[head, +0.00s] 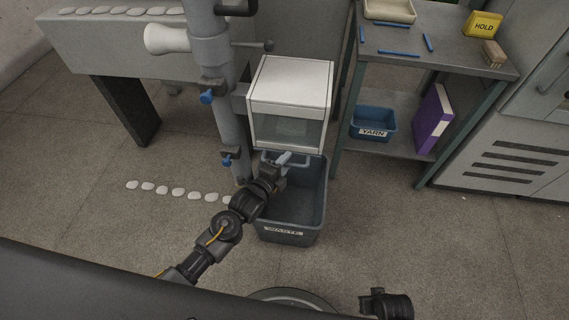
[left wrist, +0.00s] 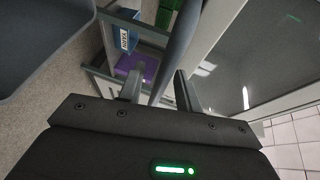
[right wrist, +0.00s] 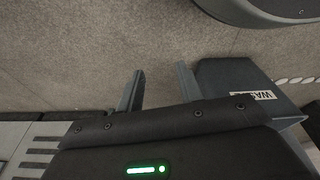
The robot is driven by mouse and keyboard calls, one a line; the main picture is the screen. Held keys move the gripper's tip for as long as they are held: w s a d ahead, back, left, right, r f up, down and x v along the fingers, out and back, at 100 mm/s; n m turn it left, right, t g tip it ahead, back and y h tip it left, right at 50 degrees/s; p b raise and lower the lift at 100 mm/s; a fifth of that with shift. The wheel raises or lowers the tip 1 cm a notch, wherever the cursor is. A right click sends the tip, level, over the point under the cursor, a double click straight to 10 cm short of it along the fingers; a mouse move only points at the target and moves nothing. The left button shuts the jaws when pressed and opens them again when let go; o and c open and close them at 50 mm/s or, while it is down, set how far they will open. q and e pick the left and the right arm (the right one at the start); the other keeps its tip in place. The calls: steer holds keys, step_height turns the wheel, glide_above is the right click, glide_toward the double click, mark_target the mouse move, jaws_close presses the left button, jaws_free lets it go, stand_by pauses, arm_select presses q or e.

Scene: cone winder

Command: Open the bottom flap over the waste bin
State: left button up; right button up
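The waste bin (head: 318,205), dark blue-grey with a WASTE label, stands on the floor below a white box with a clear front (head: 290,105). A grey bar handle (head: 270,162) shows at the box's bottom edge, over the bin. The flap itself is mostly hidden, and I cannot tell its angle. My left gripper (head: 284,160) is at this handle. In the left wrist view a grey bar (left wrist: 180,45) runs between the open fingers (left wrist: 160,88), with a gap visible on one side. My right gripper (right wrist: 160,75) is open and empty, low at the front right.
A grey post (head: 213,90) with blue-knobbed clamps stands left of the box. A shelf table (head: 425,55) on the right holds a blue YARN bin (head: 373,123) and a purple binder (head: 433,118). Several pale pieces (head: 178,193) lie in a row on the floor, left of the bin.

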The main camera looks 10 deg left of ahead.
arm_select(q)
steer(key=shift+c, duration=0.4)
jaws_close()
steer(key=shift+f, duration=0.1)
